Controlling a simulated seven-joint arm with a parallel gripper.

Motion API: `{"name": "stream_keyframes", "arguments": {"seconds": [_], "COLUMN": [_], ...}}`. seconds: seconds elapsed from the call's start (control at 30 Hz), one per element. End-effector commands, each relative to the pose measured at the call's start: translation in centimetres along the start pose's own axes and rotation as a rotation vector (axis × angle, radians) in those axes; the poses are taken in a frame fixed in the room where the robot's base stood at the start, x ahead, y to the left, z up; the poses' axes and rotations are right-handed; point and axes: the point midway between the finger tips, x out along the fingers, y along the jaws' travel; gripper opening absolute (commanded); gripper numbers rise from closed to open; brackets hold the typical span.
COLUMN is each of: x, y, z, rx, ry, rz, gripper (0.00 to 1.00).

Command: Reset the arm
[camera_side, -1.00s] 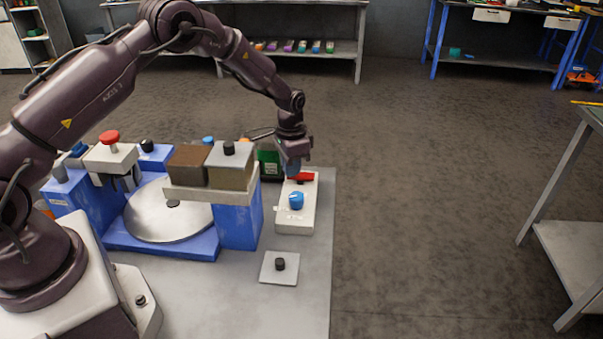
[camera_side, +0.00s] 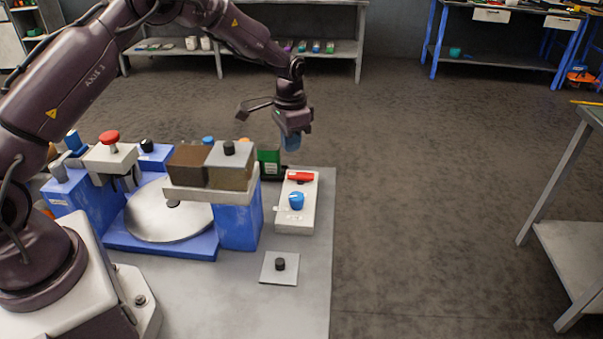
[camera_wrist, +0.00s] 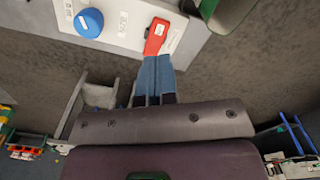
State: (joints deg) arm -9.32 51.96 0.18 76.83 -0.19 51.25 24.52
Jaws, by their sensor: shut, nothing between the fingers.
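My gripper (camera_side: 291,143) hangs above the far right part of the bench, its blue fingers pointing down. It is shut and empty. Below it is a white control box (camera_side: 295,222) with a red handle (camera_side: 301,176) and a blue knob (camera_side: 296,201). In the side view the fingers are clear above the red handle. In the wrist view the blue fingers (camera_wrist: 153,78) show close together, just below the red handle (camera_wrist: 156,36) in the picture. The blue knob (camera_wrist: 88,22) is to the left there.
A blue machine with a round metal plate (camera_side: 168,212) and a block-topped blue stand (camera_side: 238,220) is left of the box. A green box (camera_side: 268,162) stands behind it. A small plate with a black knob (camera_side: 280,264) lies in front. The air right of the bench is free.

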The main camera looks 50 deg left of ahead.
Motion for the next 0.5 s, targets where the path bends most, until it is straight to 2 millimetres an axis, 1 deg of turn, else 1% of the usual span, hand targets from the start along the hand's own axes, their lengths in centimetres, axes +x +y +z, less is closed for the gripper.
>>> {"name": "stream_keyframes", "arguments": {"seconds": [0.17,0.27,0.37,0.4,0.47,0.5], "x": [-0.1,-1.4,-4.6,-6.3,-9.1,-10.9], "y": [0.0,0.3,1.1,1.6,2.4,3.1], "z": [0.0,0.1,0.6,1.0,2.0,2.8], "rx": [0.000,-0.004,-0.018,-0.026,-0.041,-0.051], "ry": [0.001,0.014,0.043,0.059,0.087,0.105], "rz": [-0.001,-0.006,-0.018,-0.024,-0.034,-0.039], "gripper": [0.00,0.00,0.00,0.00,0.00,0.00]}}
